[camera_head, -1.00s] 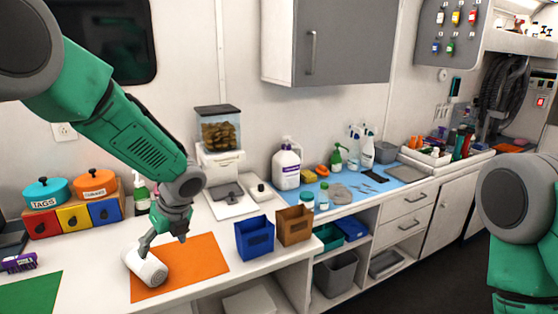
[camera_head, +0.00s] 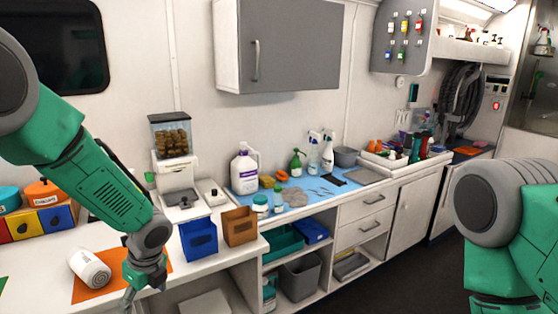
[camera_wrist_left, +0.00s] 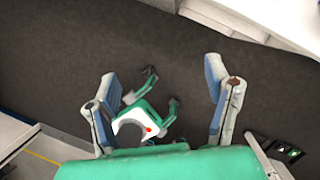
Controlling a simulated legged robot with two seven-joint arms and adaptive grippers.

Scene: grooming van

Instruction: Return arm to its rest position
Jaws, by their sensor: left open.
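My left arm comes in from the left in the head view. Its gripper (camera_head: 143,290) hangs over the counter's front edge, to the right of the orange mat, with its fingers pointing down. In the left wrist view its two blue-grey fingers (camera_wrist_left: 168,105) are spread wide with no object gripped. Beyond them, lower down, is a small green and white shape with dark hooked ends, which I cannot identify. My right arm shows only its upper part at the right edge of the head view; its gripper is out of that frame.
A white cylinder (camera_head: 89,268) lies on its side on the orange mat (camera_head: 118,268). A blue bin (camera_head: 199,240) and a brown bin (camera_head: 240,227) stand close to the right of my left arm. Bottles and tools sit on the blue mat (camera_head: 245,187). Dark floor is open at front right.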

